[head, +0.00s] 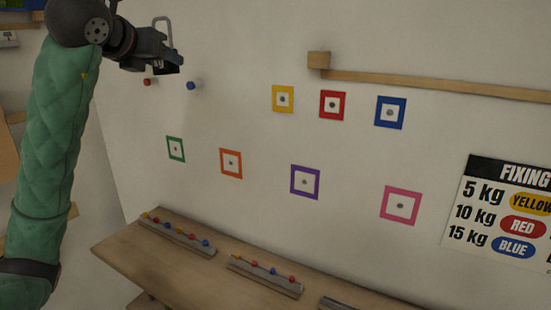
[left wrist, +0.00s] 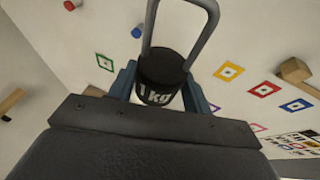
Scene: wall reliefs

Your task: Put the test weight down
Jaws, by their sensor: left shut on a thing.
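The test weight (left wrist: 160,76) is a black cylinder with white "1 kg" lettering and a tall grey loop handle. My left gripper (head: 158,58) is shut on it, with one blue-grey finger on each side of the weight in the left wrist view. In the head view the weight (head: 168,66) is partly hidden by the gripper, at the upper left in front of the pale wall. It appears held up in the air, with no surface visible under it. My right gripper is in neither view.
A red peg (head: 150,82) and a blue peg (head: 193,85) stick out of the wall near the gripper. Several coloured square frames are on the wall. A wooden bench (head: 125,260) below carries racks of coloured pieces. A wooden rail (head: 430,84) and a sign (head: 500,215) are at right.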

